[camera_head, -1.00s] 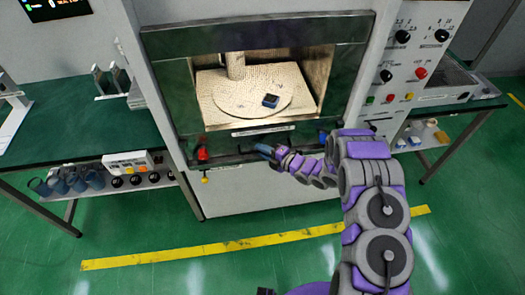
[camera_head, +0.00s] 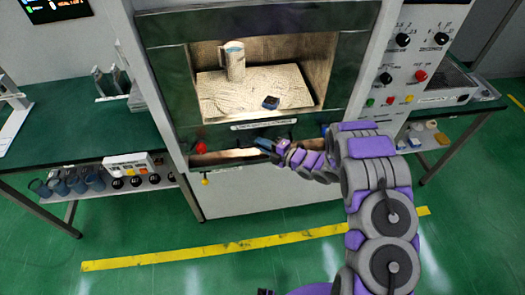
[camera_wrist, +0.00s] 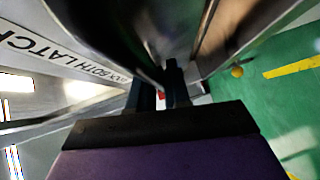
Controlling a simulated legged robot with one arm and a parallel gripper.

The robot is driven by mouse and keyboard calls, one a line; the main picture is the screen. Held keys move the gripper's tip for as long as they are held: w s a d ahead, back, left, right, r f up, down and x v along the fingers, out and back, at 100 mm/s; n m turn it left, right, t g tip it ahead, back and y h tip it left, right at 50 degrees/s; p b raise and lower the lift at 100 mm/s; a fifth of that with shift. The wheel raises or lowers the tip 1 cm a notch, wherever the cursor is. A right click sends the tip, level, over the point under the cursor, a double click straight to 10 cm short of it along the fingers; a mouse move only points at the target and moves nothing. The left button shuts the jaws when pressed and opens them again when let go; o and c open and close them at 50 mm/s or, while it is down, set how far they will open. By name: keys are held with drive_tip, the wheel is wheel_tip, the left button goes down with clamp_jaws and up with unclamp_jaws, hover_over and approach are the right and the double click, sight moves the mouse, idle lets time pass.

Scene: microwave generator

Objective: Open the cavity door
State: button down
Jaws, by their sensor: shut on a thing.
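The cavity door (camera_head: 178,72) is a dark green frame with a large window on the front of the pale cabinet. A lit gap (camera_head: 228,155) shows below its lower edge. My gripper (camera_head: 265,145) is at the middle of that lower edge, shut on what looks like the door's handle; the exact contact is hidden. In the wrist view my gripper's dark fingers (camera_wrist: 168,92) are close together, and a strip printed with "BOTH LATCH" (camera_wrist: 60,52) is at the left. A red latch knob (camera_head: 201,147) sits at the door's lower left.
Inside the lit cavity are a pale mug (camera_head: 234,62) and a small dark blue block (camera_head: 270,102). A control panel (camera_head: 420,58) is at the right. Green benches (camera_head: 90,135) flank the cabinet. Green floor (camera_head: 250,275) in front is open.

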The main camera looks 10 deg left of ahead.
sight(263, 63)
wheel_tip(263, 63, up, 35)
drive_tip(key=p, duration=0.9)
drive_tip(key=shift+f, duration=0.15)
drive_tip(key=c, duration=1.2)
unclamp_jaws()
drive_tip(key=v, duration=1.7)
drive_tip(key=shift+s+d, duration=0.1)
drive_tip(key=shift+d, duration=0.05)
